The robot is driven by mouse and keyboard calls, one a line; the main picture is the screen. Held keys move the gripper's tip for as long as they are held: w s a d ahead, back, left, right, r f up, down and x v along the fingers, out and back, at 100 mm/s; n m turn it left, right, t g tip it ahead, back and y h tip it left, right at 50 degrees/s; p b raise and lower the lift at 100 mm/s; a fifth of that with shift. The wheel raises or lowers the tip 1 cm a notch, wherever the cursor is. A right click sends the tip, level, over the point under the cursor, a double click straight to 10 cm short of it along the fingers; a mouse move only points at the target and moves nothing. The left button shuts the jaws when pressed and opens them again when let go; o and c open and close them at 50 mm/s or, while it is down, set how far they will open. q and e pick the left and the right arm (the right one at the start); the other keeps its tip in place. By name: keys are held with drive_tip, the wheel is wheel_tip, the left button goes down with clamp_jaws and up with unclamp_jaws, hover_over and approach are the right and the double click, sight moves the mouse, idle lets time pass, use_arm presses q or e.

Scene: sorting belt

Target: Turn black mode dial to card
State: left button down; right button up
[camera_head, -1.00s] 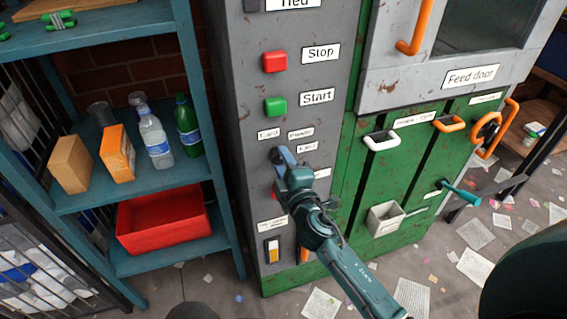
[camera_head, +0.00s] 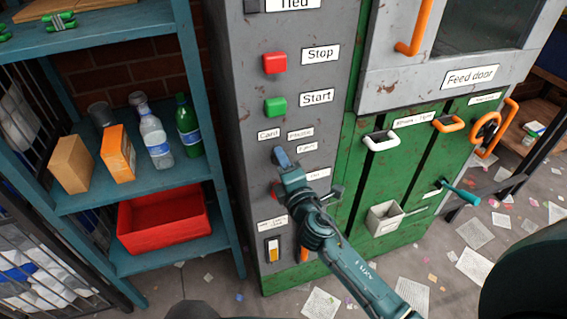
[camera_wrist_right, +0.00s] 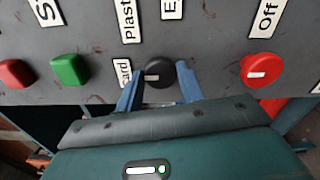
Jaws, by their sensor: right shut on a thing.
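The black mode dial (camera_wrist_right: 160,73) sits on the grey panel in the right wrist view. Its white mark lies on the left half and points toward the Card label (camera_wrist_right: 122,73). The Plastic label (camera_wrist_right: 127,20) is above left of it, partly cut off. My right gripper (camera_wrist_right: 158,90) has its blue fingers on both sides of the dial and is shut on it. In the head view the right gripper (camera_head: 281,156) reaches the panel below the Card label (camera_head: 268,134) and hides the dial. My left gripper is out of view.
The green start button (camera_head: 275,107) and red stop button (camera_head: 274,63) are above the gripper. A blue shelf (camera_head: 137,190) with bottles and boxes stands left; the feed door (camera_head: 470,76) is right.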

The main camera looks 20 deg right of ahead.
drive_tip(key=shift+r, duration=0.15)
drive_tip(key=o, duration=1)
drive_tip(key=shift+s+d+b, duration=0.15)
drive_tip(key=shift+s+b, duration=0.5)
drive_tip(key=shift+s, duration=2.65)
drive_tip(key=shift+s+d+b, duration=0.1)
drive_tip(key=shift+s+b, duration=0.55)
drive_tip(key=shift+s, duration=2.6)
